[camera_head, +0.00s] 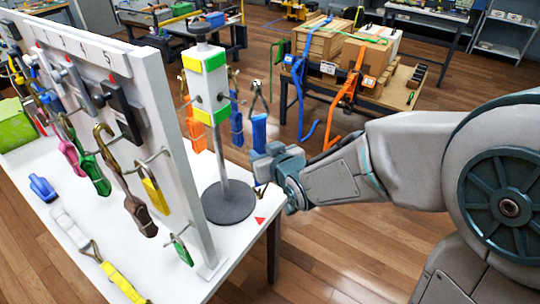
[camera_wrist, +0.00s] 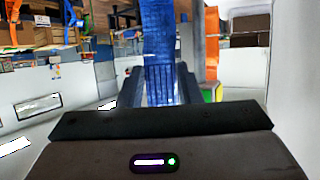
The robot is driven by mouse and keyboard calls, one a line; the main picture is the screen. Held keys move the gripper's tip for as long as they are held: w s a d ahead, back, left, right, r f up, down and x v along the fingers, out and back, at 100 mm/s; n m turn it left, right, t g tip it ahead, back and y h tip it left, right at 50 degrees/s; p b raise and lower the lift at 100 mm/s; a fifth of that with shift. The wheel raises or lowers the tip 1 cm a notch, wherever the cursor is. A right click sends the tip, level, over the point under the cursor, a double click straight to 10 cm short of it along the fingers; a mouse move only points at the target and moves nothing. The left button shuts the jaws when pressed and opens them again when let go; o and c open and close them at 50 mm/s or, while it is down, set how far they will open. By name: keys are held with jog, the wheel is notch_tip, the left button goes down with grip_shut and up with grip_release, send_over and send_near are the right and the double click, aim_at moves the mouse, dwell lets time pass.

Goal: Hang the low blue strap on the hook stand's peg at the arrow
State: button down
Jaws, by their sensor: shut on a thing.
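My gripper (camera_head: 262,158) is shut on a blue strap (camera_head: 259,132), held upright with its metal hook (camera_head: 259,97) at the top. In the wrist view the blue strap (camera_wrist: 160,45) rises between my two fingers (camera_wrist: 159,85). The hook stand (camera_head: 222,150) is a grey pole on a round dark base, with a yellow, green and white block near its top. The held strap is to the right of this block, and its hook looks apart from it. A red arrow mark (camera_head: 260,220) lies on the white table by the base. The peg at the arrow is hard to make out.
An orange strap (camera_head: 197,136) and another blue strap (camera_head: 237,128) hang at the stand. A blue item (camera_head: 42,188) lies on the table (camera_head: 110,240). Boxes (camera_head: 345,48) stand behind.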

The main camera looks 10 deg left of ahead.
jog(key=w+a+f+b, duration=0.1)
jog(key=w+a, duration=0.1)
jog(key=a, duration=0.4)
jog(key=shift+w+f+b, duration=0.25)
jog(key=shift+f+b, duration=0.1)
dwell(0.4)
dwell(0.7)
jog(key=c, duration=0.9)
grip_release()
jog(key=shift+c, duration=0.2)
jog(key=shift+s, duration=0.1)
jog(key=b+v, duration=0.2)
jog(key=v, duration=1.1)
jog(key=shift+s+d, duration=0.2)
